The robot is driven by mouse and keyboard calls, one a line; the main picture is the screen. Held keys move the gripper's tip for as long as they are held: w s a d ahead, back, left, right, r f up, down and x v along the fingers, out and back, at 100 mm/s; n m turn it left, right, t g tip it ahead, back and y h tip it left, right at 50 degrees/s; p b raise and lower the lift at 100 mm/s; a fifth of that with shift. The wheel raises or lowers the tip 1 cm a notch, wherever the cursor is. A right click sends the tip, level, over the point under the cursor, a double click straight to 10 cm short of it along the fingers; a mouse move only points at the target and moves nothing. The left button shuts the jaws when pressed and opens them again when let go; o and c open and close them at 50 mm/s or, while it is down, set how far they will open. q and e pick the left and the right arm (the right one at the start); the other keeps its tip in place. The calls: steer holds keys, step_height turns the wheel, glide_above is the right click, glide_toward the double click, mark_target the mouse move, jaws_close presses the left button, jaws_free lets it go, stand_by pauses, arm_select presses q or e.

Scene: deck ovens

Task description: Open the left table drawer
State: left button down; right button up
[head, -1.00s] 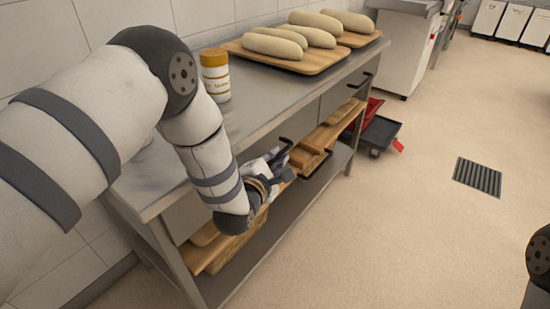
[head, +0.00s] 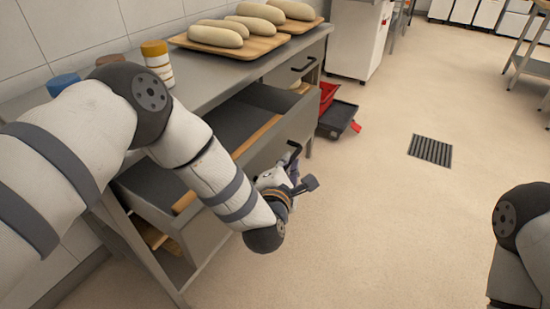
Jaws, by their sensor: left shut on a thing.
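The left table drawer (head: 302,122) is pulled far out from under the steel tabletop. Its grey inside shows, with a wooden strip along it. Its dark bar handle (head: 294,151) is on the front panel, partly hidden by my gripper. My left gripper (head: 292,173) is at the drawer front, shut on this handle. My left arm crosses the tabletop and covers part of the drawer. My right arm shows at the right edge, but its gripper is out of view.
The steel table (head: 213,81) carries wooden boards with several dough loaves (head: 215,36), and jars stand near the wall. The floor to the right is open, with a drain grate (head: 430,150).

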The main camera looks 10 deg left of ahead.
arm_select(q)
steer(key=s+d, duration=0.2)
steer(key=d, duration=0.5)
steer(key=shift+s, duration=0.35)
steer(key=shift+d+f, duration=0.1)
steer(key=c, duration=1.6)
jaws_free()
steer(key=shift+c, duration=0.2)
steer(key=v, duration=1.2)
steer(key=shift+d, duration=0.1)
